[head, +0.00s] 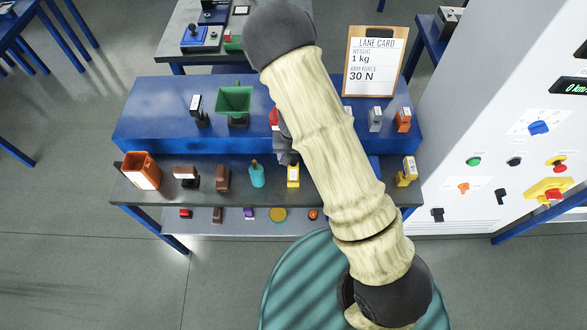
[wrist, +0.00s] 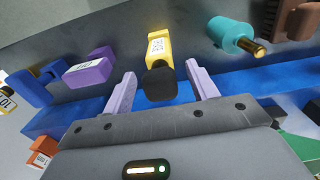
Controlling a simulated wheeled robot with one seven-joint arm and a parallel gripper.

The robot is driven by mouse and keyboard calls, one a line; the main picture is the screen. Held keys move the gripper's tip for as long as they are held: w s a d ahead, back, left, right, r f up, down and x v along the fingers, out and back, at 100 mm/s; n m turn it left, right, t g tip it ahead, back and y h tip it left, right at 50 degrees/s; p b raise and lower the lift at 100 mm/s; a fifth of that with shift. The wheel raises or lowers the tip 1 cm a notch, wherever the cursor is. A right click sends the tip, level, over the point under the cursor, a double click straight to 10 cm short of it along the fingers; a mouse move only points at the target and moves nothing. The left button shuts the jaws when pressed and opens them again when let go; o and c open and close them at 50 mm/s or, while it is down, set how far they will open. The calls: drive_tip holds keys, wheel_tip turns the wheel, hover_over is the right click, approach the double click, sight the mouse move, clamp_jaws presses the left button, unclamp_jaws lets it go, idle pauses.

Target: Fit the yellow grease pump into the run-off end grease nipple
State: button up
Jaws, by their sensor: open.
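A yellow tool with a black end and a white label (wrist: 158,48), apparently the yellow grease pump, lies ahead of my gripper in the wrist view. In the head view it shows as a small yellow block (head: 293,176) on the grey bench, right of the teal bottle. My gripper (wrist: 160,72) is open, with one finger on each side of the black end and a gap on both sides. In the head view my arm hides most of the gripper. A second yellow item (head: 405,176) stands at the bench's right end. I cannot make out the run-off end grease nipple.
The teal bottle (wrist: 230,35) and a purple block (wrist: 90,68) flank the yellow tool. A raised blue shelf (head: 155,119) with a green hopper (head: 234,98) and other small items runs behind. A white control cabinet (head: 480,120) stands at the right.

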sight(293, 173)
drive_tip(key=shift+f, duration=1.25)
clamp_jaws()
